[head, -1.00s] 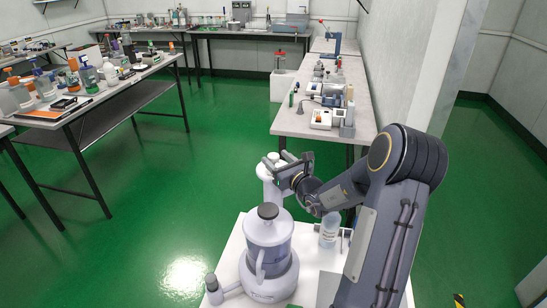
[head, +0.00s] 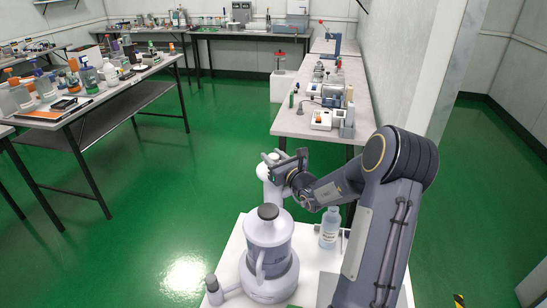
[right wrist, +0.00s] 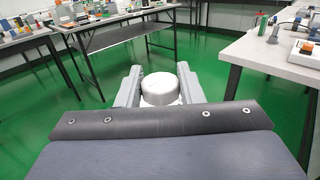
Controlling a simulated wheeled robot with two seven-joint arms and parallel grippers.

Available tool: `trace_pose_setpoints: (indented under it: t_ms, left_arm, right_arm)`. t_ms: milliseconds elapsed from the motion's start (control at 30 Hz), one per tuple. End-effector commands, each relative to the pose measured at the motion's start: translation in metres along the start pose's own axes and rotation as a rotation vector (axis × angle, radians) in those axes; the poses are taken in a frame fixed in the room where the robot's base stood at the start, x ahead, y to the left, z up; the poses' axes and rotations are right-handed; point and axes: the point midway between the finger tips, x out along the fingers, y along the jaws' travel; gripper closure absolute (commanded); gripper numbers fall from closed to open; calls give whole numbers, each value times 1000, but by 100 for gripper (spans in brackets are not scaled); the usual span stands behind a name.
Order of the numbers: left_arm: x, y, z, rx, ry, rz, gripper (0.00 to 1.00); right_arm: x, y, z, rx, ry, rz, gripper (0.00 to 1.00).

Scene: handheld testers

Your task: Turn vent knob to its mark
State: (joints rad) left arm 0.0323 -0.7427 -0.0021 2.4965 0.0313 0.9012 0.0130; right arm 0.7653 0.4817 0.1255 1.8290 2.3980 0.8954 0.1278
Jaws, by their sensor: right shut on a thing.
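My right gripper (head: 280,161) is at this knob. In the right wrist view the knob (right wrist: 160,89) sits between the two grey fingers, and the gripper is shut on it. I cannot make out a mark; the fingers hide part of the knob. My left gripper is not in view.
A labelled bottle (head: 329,227) stands on the white table (head: 308,262), right of the vessel and close to my right arm. A long bench (head: 362,112) with instruments is behind. Another cluttered bench (head: 62,112) is at left, with open green floor between.

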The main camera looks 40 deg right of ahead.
Motion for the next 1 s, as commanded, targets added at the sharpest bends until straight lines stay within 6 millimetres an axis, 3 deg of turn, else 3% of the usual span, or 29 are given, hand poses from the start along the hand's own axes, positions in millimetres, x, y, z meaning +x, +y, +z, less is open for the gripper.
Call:
trace_pose_setpoints:
  t_ms: [367,1000]
  left_arm:
    - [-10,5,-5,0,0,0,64]
    - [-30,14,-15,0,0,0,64]
  right_arm:
    - [0,-2,1,-1,2,161,89]
    - [0,-2,-1,-2,1,758,89]
